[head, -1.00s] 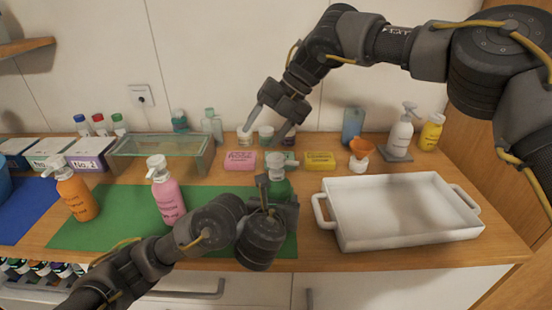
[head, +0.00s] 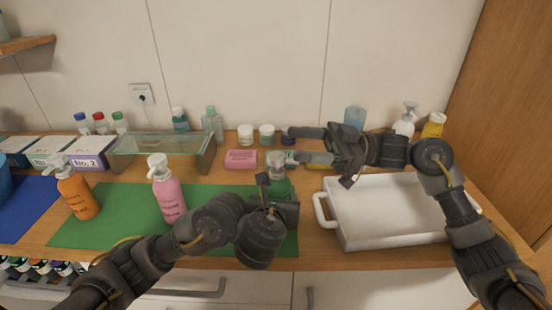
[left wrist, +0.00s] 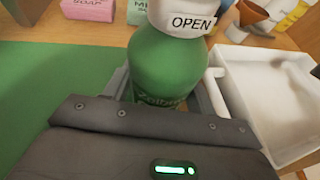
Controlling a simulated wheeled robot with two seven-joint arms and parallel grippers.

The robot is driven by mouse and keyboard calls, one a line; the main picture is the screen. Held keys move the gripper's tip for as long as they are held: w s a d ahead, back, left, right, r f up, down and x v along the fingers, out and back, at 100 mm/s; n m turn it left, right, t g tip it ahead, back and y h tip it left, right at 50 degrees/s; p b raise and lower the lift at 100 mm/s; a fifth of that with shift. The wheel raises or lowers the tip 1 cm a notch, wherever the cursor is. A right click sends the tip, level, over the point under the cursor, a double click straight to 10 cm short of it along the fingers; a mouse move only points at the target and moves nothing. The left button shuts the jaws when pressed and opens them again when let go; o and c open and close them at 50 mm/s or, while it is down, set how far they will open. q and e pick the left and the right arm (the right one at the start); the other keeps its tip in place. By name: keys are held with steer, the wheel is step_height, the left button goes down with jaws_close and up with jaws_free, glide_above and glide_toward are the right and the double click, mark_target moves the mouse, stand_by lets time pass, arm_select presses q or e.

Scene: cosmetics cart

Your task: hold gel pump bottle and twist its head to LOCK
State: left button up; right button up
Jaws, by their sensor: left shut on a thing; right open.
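The green gel pump bottle (head: 281,186) stands upright at the right end of the green mat, partly hidden by my left arm. In the left wrist view, the bottle (left wrist: 168,66) sits between the two fingers of my left gripper (head: 279,191), which is shut on its body. Its white pump head (left wrist: 188,17) carries the word OPEN facing that camera; the top of the head is cut off there. My right gripper (head: 298,145) is open and empty, its fingers pointing left, just right of and above the pump head in the head view.
A white tray (head: 340,232) stands to the right. Pink (head: 168,196) and orange (head: 78,195) pump bottles stand left on the green mat (head: 115,222) and its edge. A pink soap box (head: 241,160) and small jars (head: 245,134) are behind. A glass shelf (head: 160,142) stands back left.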

mark_target(285, 160)
arm_select(q)
steer(key=shift+a, duration=0.1)
arm_select(e)
steer(key=w+d+f+m+t+h, duration=0.2)
steer(key=d+f+m+t, duration=0.15)
steer(key=d+f, duration=0.25)
steer(key=a, duration=1.1)
steer(key=shift+w+a+r, duration=0.1)
steer(key=shift+w+a, duration=0.25)
steer(key=shift+w, duration=0.05)
